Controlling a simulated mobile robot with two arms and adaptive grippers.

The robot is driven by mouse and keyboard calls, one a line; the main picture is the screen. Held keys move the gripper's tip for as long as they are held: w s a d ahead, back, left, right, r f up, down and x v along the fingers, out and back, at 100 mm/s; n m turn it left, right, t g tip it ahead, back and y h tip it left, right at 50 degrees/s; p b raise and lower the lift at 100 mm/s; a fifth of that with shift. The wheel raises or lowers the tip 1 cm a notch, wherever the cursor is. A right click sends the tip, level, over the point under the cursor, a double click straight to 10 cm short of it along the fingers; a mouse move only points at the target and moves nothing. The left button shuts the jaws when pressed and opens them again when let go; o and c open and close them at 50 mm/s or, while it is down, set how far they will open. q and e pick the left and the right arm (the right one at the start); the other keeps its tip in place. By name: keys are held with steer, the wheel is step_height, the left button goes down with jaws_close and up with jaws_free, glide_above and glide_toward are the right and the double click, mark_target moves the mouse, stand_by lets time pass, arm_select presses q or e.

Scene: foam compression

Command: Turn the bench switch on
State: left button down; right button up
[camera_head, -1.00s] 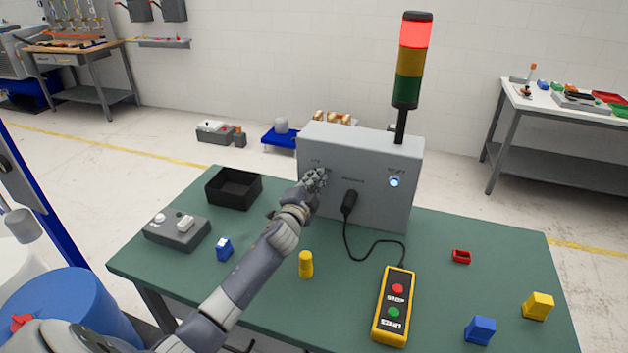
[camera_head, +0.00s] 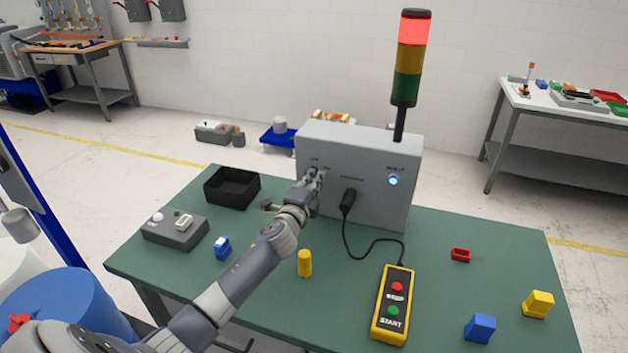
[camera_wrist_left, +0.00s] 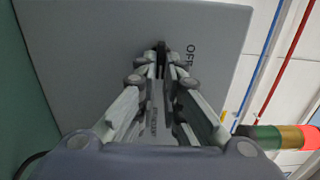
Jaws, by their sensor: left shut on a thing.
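The grey control box (camera_head: 370,155) stands upright at the back of the green bench. The bench switch is on the left part of its front face, mostly hidden by my gripper in the head view. In the left wrist view its small black knob (camera_wrist_left: 161,47) sits between my fingertips, beside a printed OFF label (camera_wrist_left: 191,54). My left gripper (camera_head: 313,178) is shut on the knob, against the box front; it also shows in the left wrist view (camera_wrist_left: 161,60). The knob's exact setting cannot be told. My right gripper is not in view.
A signal tower (camera_head: 411,60) on the box shows red lit. A black plug (camera_head: 348,202) and cable run to a yellow pendant (camera_head: 393,305). A black bin (camera_head: 232,188), grey switch unit (camera_head: 175,229) and yellow cylinder (camera_head: 304,263) stand near my arm.

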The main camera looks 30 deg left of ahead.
arm_select(q)
steer(key=c, duration=1.7)
jaws_free()
steer(key=v, duration=1.2)
steer(key=shift+f, duration=0.1)
